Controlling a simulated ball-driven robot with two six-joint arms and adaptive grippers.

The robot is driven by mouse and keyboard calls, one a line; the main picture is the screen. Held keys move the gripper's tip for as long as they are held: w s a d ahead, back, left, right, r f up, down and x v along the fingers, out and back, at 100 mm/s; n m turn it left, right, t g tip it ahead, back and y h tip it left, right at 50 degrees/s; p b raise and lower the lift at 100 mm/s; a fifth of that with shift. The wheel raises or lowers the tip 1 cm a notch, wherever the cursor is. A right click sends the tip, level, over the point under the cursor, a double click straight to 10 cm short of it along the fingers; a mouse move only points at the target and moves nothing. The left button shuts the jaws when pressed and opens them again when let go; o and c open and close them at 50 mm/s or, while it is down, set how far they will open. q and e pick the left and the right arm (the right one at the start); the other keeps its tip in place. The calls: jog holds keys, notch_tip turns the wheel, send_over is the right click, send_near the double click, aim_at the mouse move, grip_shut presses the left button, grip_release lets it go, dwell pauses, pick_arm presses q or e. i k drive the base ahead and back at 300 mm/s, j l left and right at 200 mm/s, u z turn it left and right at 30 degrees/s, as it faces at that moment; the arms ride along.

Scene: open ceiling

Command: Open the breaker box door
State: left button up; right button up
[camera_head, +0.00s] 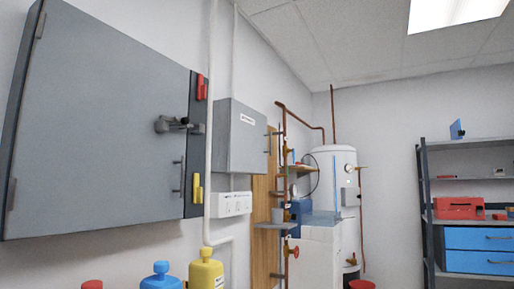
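Two closed grey boxes hang on the left wall, and I cannot tell for certain which is the breaker box. Neither of my grippers shows in this view.
A white pipe (210,120) runs down between the boxes. Blue (161,277) and yellow (206,270) bottles stand low in front. A water heater (335,170) with copper pipes stands at the back. A shelf rack (426,200) is at the right.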

aim_at(248, 127)
jog(key=i+l+u, duration=0.15)
jog(key=u, duration=0.25)
jog(key=i+l+u, duration=0.2)
jog(key=u, duration=0.2)
